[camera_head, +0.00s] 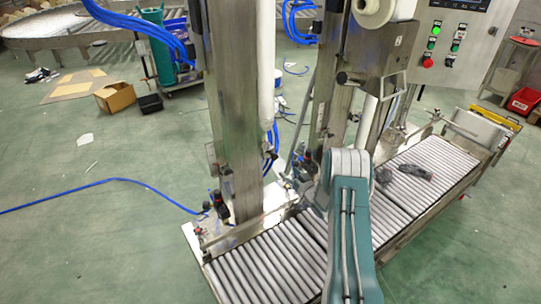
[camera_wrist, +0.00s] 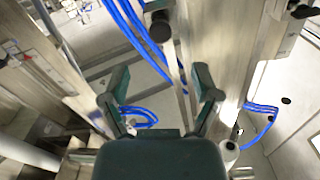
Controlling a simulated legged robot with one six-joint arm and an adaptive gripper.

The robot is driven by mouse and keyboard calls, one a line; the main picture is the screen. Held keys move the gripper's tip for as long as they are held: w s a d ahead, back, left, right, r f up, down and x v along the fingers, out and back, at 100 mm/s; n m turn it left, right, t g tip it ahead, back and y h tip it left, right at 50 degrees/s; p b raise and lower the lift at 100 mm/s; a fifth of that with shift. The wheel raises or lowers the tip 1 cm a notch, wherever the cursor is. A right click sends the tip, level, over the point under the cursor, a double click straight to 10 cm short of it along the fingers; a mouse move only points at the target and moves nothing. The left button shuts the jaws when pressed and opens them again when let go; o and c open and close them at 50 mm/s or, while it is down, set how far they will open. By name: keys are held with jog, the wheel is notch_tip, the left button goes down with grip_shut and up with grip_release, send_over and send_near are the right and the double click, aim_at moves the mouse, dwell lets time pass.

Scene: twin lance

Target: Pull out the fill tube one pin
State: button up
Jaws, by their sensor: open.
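My gripper (camera_wrist: 162,80) is open in the wrist view, its two green fingers apart with nothing held between them. A dark round knob (camera_wrist: 160,29) on a metal part lies beyond the fingertips, apart from them. I cannot tell whether it is the fill tube one pin. In the head view, a white vertical fill tube (camera_head: 265,60) runs beside the left steel column (camera_head: 232,100). A dark knob (camera_head: 342,78) sticks out at the second column. My arm hides the area around my gripper in the head view.
A roller conveyor (camera_head: 262,262) runs under the columns, with dark gloves (camera_head: 415,171) on it. Blue hoses (camera_wrist: 148,38) hang close beyond my gripper. A control panel (camera_head: 456,40) stands upper right. The green floor at left is mostly open, crossed by a blue hose (camera_head: 95,184).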

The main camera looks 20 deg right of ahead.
aim_at(276, 159)
jog(key=w, duration=0.3)
jog(key=w+a, duration=0.1)
jog(key=w, duration=0.3)
jog(key=w+a, duration=0.1)
jog(key=w, duration=0.2)
jog(key=shift+w, duration=0.15)
jog(key=shift+c, duration=0.3)
grip_shut()
